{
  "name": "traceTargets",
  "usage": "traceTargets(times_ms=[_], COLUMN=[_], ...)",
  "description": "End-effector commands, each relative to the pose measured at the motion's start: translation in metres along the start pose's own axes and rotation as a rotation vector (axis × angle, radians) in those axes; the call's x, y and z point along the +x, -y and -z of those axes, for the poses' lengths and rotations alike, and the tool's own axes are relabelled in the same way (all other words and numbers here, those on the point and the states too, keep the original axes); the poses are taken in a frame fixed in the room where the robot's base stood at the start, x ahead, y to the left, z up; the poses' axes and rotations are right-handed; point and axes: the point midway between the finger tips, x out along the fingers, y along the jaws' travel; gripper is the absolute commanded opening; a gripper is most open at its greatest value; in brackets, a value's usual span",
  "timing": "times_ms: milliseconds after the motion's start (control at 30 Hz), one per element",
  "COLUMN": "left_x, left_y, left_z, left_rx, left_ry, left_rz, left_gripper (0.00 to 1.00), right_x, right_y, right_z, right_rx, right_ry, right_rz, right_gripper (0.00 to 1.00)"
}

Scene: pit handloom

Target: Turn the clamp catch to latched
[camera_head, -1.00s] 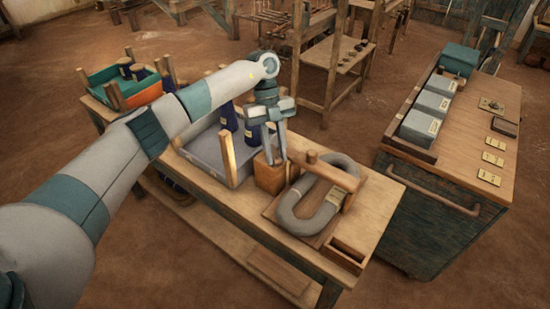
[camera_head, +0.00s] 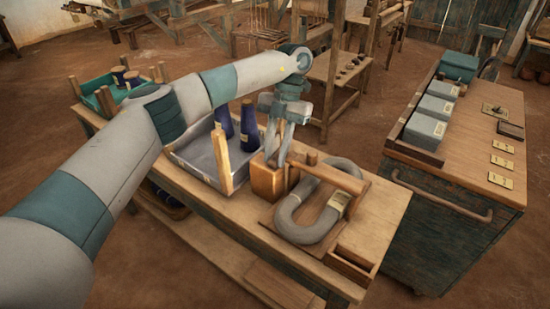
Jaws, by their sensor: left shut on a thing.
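On the bench, a wooden board (camera_head: 268,218) carries a grey looped hank (camera_head: 287,219) with a paper tag, and a wooden clamp bar (camera_head: 337,178) lies across the hank. A wooden block (camera_head: 267,180) stands at the bar's left end. My left gripper (camera_head: 276,160) points down at the top of this block, with its fingers close together. It is shut on a small part there, which I take to be the clamp catch. The fingers hide most of it, so its turn position cannot be read. My right gripper is out of view.
A grey tray (camera_head: 196,158) with dark blue cones (camera_head: 248,128) stands just left of the block. A small open wooden box (camera_head: 353,268) sits at the bench's near right corner. A cabinet (camera_head: 450,215) with grey boxes (camera_head: 426,130) stands to the right across a gap.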

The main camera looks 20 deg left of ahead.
Motion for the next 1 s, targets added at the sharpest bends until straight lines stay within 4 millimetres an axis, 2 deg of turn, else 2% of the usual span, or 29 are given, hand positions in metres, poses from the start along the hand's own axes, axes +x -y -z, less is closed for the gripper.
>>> traceTargets(times_ms=[300,767,800,867,1000], left_x=[-0.0007,-0.0015,-0.0015,-0.0015,-0.0009], left_y=[0.0012,0.0012,0.0012,0.0011,0.0012], left_z=[-0.0005,-0.0001,-0.0001,-0.0001,0.0000], left_rx=[0.126,0.146,0.146,0.146,0.145], left_ry=[0.004,0.004,0.004,0.003,0.002], left_rz=[-0.053,-0.061,-0.061,-0.061,-0.061], left_gripper=[0.01,0.01,0.26,0.40,0.42], right_x=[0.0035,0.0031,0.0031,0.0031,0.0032], right_y=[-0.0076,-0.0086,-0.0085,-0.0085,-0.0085], right_z=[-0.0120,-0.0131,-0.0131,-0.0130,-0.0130], right_rx=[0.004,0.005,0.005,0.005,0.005], right_ry=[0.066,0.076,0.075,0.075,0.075], right_rz=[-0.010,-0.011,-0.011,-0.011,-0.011], right_gripper=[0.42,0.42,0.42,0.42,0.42])
